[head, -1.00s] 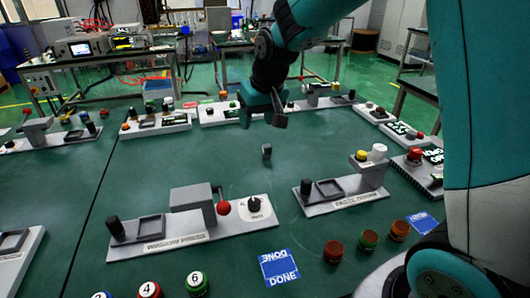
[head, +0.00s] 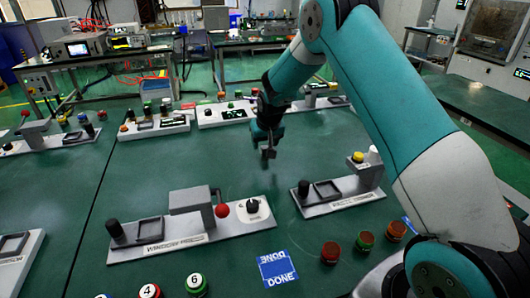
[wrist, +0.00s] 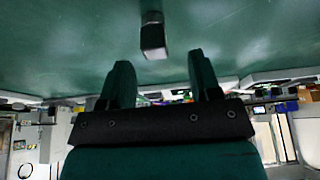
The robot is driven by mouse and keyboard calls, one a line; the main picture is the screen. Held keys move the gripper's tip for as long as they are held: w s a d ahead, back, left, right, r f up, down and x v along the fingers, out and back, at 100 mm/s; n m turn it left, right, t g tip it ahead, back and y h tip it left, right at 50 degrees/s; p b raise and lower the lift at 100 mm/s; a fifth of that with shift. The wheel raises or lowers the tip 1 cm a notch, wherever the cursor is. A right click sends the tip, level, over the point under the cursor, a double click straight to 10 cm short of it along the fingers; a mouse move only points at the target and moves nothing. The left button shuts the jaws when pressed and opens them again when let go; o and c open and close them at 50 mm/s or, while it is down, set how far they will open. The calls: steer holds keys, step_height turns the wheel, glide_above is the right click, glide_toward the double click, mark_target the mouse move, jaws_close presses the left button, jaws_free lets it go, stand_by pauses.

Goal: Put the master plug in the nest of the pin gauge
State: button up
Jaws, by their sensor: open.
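A small dark grey block or cylinder, likely the master plug (wrist: 153,40), stands alone on the green table in the wrist view, just beyond my fingertips and roughly between their lines. My gripper (wrist: 160,62) is open and empty, its two teal fingers apart on either side. In the head view my gripper (head: 268,154) points down at the plug's spot and mostly hides it. I cannot tell for sure which station is the pin gauge. Two near stations, a left one (head: 188,243) and a right one (head: 350,201), each have a square nest and a black post.
A blue DONE card (head: 278,268) lies at the front. More stations line the far edge (head: 225,114). The table around the plug is clear.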

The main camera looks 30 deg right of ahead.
mark_target(265, 148)
steer(key=x, duration=0.3)
steer(key=p+x, duration=0.1)
steer(key=x, duration=0.1)
steer(key=shift+s+d+f, duration=0.15)
steer(key=shift+d, duration=0.15)
steer(key=shift+c, duration=0.4)
jaws_close()
